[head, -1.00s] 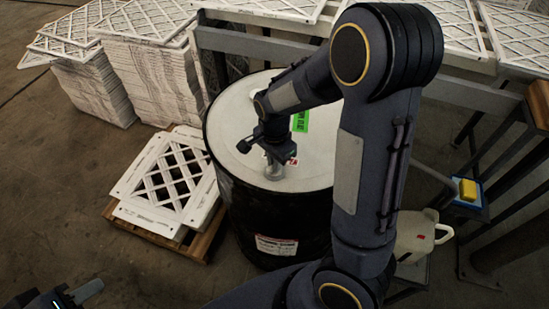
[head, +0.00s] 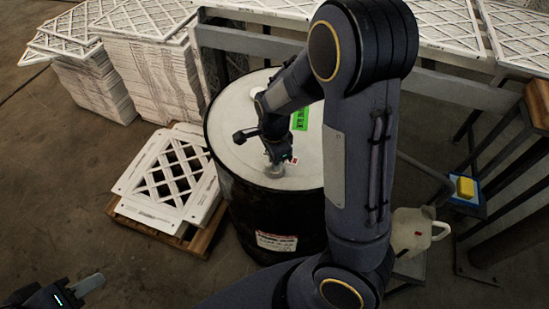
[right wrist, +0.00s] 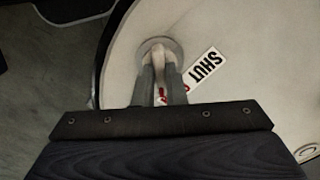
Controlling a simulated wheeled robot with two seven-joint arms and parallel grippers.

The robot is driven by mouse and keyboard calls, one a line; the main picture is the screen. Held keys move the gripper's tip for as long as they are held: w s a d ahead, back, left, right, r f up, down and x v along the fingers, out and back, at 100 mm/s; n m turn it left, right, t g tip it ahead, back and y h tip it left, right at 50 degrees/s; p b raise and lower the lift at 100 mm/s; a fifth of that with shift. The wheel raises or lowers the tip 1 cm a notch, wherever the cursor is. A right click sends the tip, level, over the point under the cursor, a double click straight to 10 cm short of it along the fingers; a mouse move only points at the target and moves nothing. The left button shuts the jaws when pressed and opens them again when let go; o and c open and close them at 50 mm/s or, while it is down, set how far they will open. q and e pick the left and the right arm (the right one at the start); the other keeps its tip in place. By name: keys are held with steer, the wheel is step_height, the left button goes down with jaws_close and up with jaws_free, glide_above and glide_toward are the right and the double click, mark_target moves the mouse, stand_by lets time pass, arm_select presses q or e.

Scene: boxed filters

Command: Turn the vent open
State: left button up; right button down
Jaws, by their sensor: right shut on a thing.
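The vent is a small round fitting with a grey base (head: 274,171) on the white lid of a black drum (head: 262,215). In the right wrist view the pale vent base (right wrist: 172,45) shows at the fingertips, and the pale handle is between the fingers. My right gripper (right wrist: 158,75) is shut on the vent handle; in the head view it points down at the lid (head: 273,158).
A green label (head: 300,121) is on the lid behind my right arm. White lattice filters (head: 165,180) lie on a pallet left of the drum, with taller stacks (head: 145,85) behind. A metal-framed bench (head: 260,42) runs behind. A white jug (head: 412,232) stands at right.

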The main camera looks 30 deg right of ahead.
steer(key=c, duration=1.5)
jaws_free()
step_height(320, 180, up, 8)
steer(key=shift+f, duration=0.1)
